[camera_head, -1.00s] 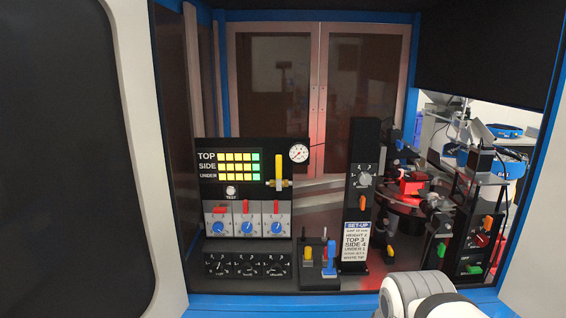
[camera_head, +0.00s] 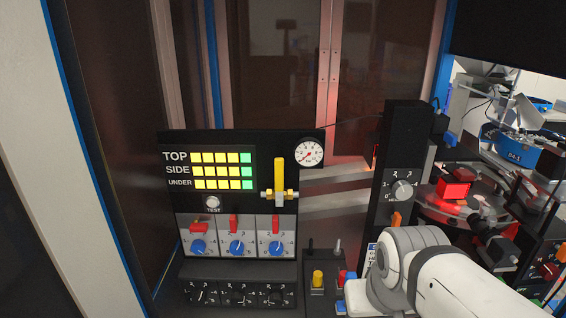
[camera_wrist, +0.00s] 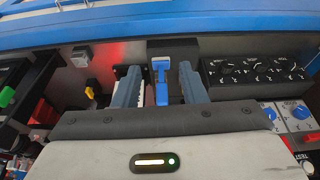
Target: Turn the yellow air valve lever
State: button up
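The yellow air valve lever (camera_head: 279,172) stands upright on a brass valve (camera_head: 279,194) at the right side of the black panel, below a round pressure gauge (camera_head: 308,153). My gripper (camera_wrist: 160,85) is open, with its two grey-blue fingers apart. A blue lever (camera_wrist: 161,88) on a black box shows in the gap between the fingers; I cannot tell whether either finger touches it. The yellow lever is not seen in the wrist view. In the head view my white arm is low, right of the valve, and my fingers are hidden.
Lit yellow and green lamps (camera_head: 222,170) and red-and-blue switch units (camera_head: 237,238) sit left of the valve. A black box of knobs (camera_head: 240,293) is below. A black post with a dial (camera_head: 402,190) and machinery stand right. A yellow knob (camera_head: 318,279) is near my arm.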

jog(key=shift+s+a+r, duration=0.1)
jog(key=shift+a, duration=0.05)
notch_tip(320, 180, up, 24)
jog(key=t+b, duration=0.1)
jog(key=b, duration=0.4)
send_over(279, 167)
jog(key=s, duration=0.2)
jog(key=x, duration=0.7)
jog(key=shift+f, duration=0.3)
grip_shut()
